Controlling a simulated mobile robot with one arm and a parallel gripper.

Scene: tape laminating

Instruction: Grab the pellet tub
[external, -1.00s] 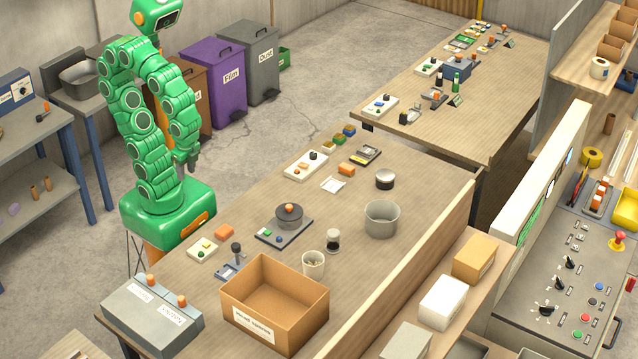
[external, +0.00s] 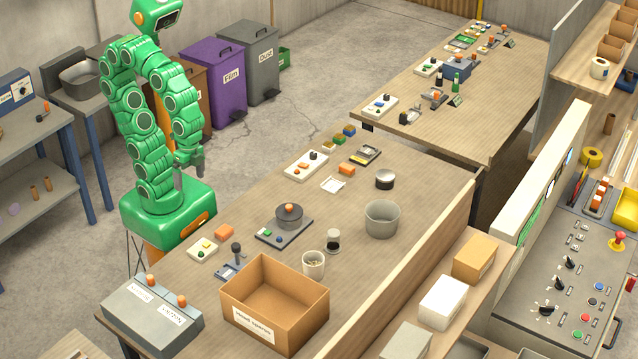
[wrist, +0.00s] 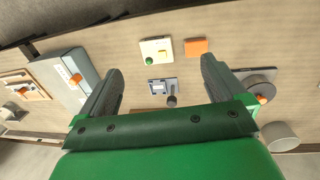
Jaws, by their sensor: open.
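The likely pellet tub is a small whitish open tub (external: 313,265) with light bits inside. It stands on the near workbench, just behind the cardboard box in the external view. I cannot make it out in the wrist view, where my gripper's green body covers the lower middle. A larger empty-looking grey pot (external: 381,219) stands farther right on the bench. My gripper (external: 191,172) hangs above the bench's left edge, well away from the tub. In the wrist view my gripper (wrist: 158,85) is open, with nothing between its fingers.
The cardboard box (external: 250,325) stands in front of the tub. A lidded jar (external: 333,241), a blue stand with a dark knob (external: 230,270) and a round grey weight (external: 289,214) are nearby. A grey button box (external: 150,318) sits at the near left corner. Bare tabletop lies left of the grey pot.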

